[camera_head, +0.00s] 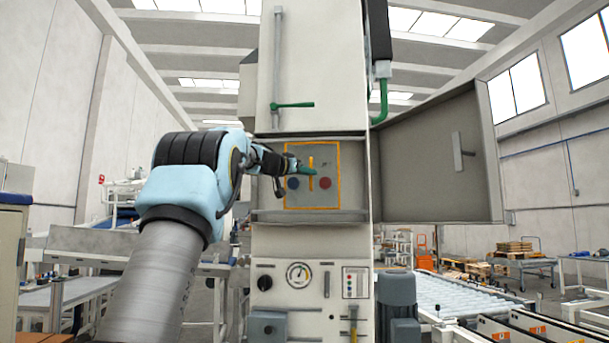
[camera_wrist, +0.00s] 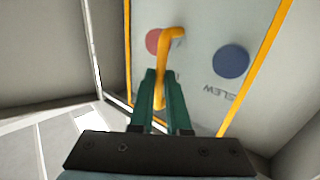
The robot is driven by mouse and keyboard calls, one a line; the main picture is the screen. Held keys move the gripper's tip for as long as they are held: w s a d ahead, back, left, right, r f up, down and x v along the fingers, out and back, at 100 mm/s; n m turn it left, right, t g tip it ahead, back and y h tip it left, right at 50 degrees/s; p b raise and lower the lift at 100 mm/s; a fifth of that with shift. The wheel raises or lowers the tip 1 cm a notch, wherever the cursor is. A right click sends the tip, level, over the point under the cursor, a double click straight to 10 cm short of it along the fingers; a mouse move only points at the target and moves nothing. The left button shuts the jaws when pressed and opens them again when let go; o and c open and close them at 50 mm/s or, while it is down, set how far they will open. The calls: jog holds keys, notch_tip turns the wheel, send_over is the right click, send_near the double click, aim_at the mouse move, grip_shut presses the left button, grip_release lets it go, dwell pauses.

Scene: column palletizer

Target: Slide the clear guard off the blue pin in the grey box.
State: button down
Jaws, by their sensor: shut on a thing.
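The grey box (camera_head: 352,218) stands open in the head view. In it a clear guard (camera_head: 340,190) with a yellow-orange rim lies in front of a grey panel; its rim also shows in the wrist view (camera_wrist: 262,65). The blue pin (camera_head: 292,183) is a round blue head behind the guard, at lower left; it shows at right in the wrist view (camera_wrist: 231,61). A yellow handle (camera_head: 311,162) stands at the guard's middle. My gripper (camera_head: 306,170), with green fingers, is shut on this handle (camera_wrist: 172,36). Its fingers hide part of the handle in the wrist view.
A red round head (camera_head: 325,183) sits right of the blue pin. The box's door (camera_head: 440,150) hangs open to the right. A ledge (camera_head: 310,216) runs under the opening. A green-handled lever (camera_head: 290,105) is above it.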

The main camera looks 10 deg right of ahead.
aim_at(327, 172)
jog(key=d, duration=0.2)
jog(key=s+d+b, duration=0.1)
jog(key=d, duration=0.2)
jog(key=shift+s+d+f, duration=0.15)
jog(key=shift+s+d, duration=0.15)
jog(key=shift+d, duration=0.05)
jog(key=shift+s+d+b, duration=0.15)
jog(key=shift+d+b, duration=0.15)
jog(key=shift+d, duration=0.1)
jog(key=c, duration=0.9)
grip_release()
jog(key=shift+d, duration=0.1)
jog(key=shift+s+a+b, duration=0.3)
jog(key=shift+a+b, duration=0.2)
jog(key=shift+b, duration=0.1)
jog(key=b+v, duration=0.6)
jog(key=v, duration=0.3)
jog(key=shift+s+a, duration=0.2)
jog(key=shift+s, duration=0.1)
